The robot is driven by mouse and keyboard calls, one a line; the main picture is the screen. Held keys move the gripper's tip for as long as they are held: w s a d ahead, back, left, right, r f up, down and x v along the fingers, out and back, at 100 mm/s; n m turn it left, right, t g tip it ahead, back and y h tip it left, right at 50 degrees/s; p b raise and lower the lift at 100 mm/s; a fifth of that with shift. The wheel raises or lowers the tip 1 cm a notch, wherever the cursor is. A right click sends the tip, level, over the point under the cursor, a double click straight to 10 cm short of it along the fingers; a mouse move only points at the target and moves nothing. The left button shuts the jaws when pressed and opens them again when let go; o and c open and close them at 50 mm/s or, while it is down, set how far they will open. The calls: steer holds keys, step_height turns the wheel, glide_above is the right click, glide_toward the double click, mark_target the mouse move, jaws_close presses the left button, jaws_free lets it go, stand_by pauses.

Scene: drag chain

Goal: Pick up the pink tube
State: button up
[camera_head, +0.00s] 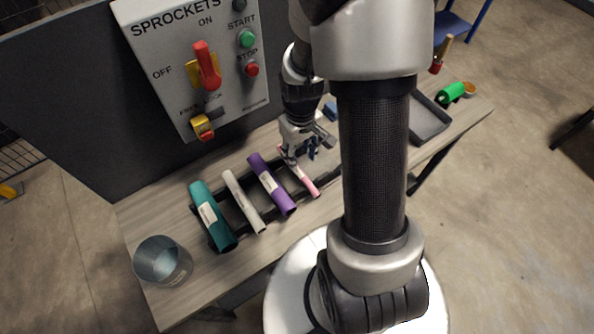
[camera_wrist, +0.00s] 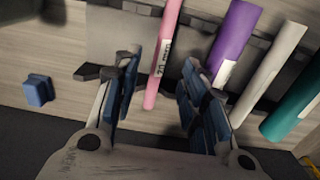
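The pink tube (camera_head: 305,180) is thin and lies on the black rack beside the purple tube. In the wrist view the pink tube (camera_wrist: 160,65) runs between the two blue-padded fingers, with a white printed label on it. My gripper (camera_head: 306,149) is at the tube's far end in the head view. In the wrist view my gripper (camera_wrist: 158,95) is open, with a gap on each side of the tube and neither finger visibly touching it.
The purple tube (camera_head: 271,185), white tube (camera_head: 244,201) and teal tube (camera_head: 212,215) lie to the left on the rack. A clear container (camera_head: 162,262) stands at the table's left end. The sprockets panel (camera_head: 200,60) rises behind. A small blue block (camera_wrist: 38,90) lies left of my gripper. A grey tray (camera_head: 428,122) is at right.

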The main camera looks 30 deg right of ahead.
steer(key=f+b, duration=0.1)
steer(key=f, duration=0.1)
steer(key=f+b, duration=0.1)
steer(key=f, duration=0.1)
steer(key=f+b, duration=0.1)
steer(key=f, duration=0.2)
steer(key=shift+w+a+f, duration=0.1)
steer(key=shift+w+a, duration=0.05)
steer(key=shift+w, duration=0.25)
jaws_close()
